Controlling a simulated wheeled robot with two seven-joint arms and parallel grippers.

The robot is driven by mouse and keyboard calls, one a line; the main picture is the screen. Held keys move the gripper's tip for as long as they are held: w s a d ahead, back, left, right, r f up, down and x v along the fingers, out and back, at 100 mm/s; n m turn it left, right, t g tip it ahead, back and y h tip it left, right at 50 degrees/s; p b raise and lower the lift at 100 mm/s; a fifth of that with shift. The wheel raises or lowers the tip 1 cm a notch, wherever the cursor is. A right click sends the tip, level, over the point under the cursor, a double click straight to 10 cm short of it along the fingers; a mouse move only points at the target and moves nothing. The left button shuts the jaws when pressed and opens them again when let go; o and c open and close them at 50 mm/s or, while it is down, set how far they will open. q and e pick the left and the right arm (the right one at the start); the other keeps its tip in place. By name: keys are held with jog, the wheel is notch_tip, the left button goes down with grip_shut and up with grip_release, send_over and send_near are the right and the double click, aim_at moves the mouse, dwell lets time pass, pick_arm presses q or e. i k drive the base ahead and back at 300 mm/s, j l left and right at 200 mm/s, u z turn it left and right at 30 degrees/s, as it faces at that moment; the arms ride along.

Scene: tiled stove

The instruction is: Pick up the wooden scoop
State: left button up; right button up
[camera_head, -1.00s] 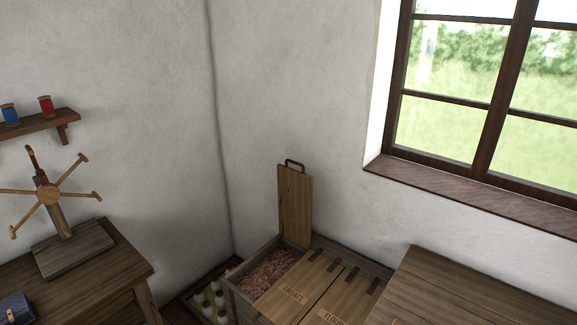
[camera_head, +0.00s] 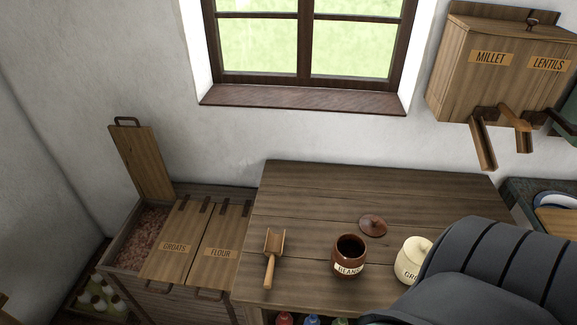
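The wooden scoop (camera_head: 271,262) lies on the left part of the wooden table (camera_head: 320,190), with its handle toward the front edge and its open trough toward the back. Nothing touches it. A dark grey, ribbed part of my own body covers the lower right of the view. Neither gripper's fingers show in the head view.
A brown BEANS jar (camera_head: 349,252) stands open right of the scoop, its lid (camera_head: 372,226) behind it. A cream jar (camera_head: 412,256) is partly hidden by my body. Left stands a bin chest (camera_head: 180,245), one lid raised. A MILLET and LENTILS box (camera_head: 495,75) hangs upper right.

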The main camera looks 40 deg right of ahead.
aim_at(274, 243)
jog(key=z, duration=1)
jog(key=k+l, duration=0.05)
